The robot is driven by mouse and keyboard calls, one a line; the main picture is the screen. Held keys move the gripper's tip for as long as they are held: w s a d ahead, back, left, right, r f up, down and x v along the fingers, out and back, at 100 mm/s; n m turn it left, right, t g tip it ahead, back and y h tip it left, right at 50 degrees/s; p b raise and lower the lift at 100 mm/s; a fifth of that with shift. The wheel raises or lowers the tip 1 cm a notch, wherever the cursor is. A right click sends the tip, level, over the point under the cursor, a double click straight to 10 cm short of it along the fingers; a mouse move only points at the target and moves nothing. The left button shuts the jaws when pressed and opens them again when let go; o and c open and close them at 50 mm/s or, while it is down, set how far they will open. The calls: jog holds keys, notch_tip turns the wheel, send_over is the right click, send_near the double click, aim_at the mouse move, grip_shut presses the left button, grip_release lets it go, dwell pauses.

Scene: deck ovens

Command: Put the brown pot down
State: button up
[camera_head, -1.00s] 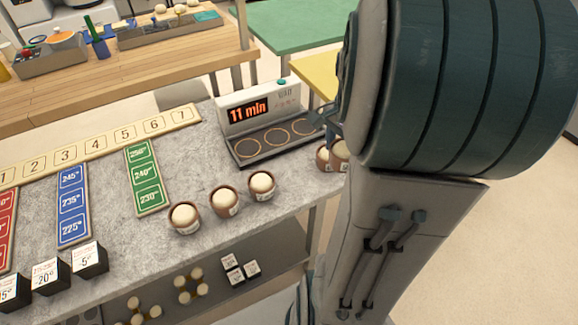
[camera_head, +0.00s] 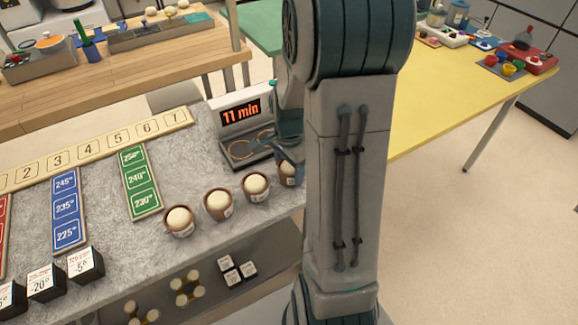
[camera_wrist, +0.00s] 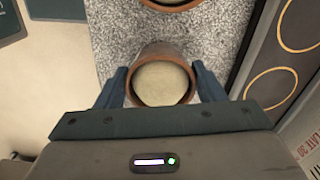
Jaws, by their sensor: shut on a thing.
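The brown pot (camera_wrist: 137,58) with a pale round top is between the two fingers of my gripper (camera_wrist: 163,92), which is shut on it. In the head view, this pot (camera_head: 287,176) is at the right end of a row of similar brown pots, close to the grey counter's front edge. My gripper (camera_head: 288,150) is partly hidden there by my arm. Whether the pot's base touches the counter (camera_head: 205,160) cannot be told.
Three brown pots (camera_head: 218,204) stand left of the held one; the nearest (camera_wrist: 172,4) shows at the wrist view's top edge. A timer device (camera_head: 238,112) reading "11 min" stands behind. Number and temperature boards and black-and-white cubes (camera_head: 86,264) lie left. A yellow table (camera_head: 440,105) is right.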

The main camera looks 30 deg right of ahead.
aim_at(289, 167)
jog(key=shift+f, duration=0.2)
jog(key=o, duration=1.1)
notch_tip(289, 167, up, 12)
jog(key=s+a+r+n+t, duration=0.1)
jog(key=s+a+n, duration=0.3)
jog(key=n, duration=0.1)
jog(key=s+a+r+n+t, duration=0.1)
jog(key=s+a+n, duration=0.2)
jog(key=s+n, duration=0.1)
jog(key=s+a+r+n, duration=0.1)
jog(key=s+a+n, duration=0.3)
jog(key=n, duration=0.2)
jog(key=shift+s+a+r+n+t, duration=0.1)
jog(key=shift+a+r+n+t, duration=0.05)
jog(key=shift+a+n+t, duration=0.2)
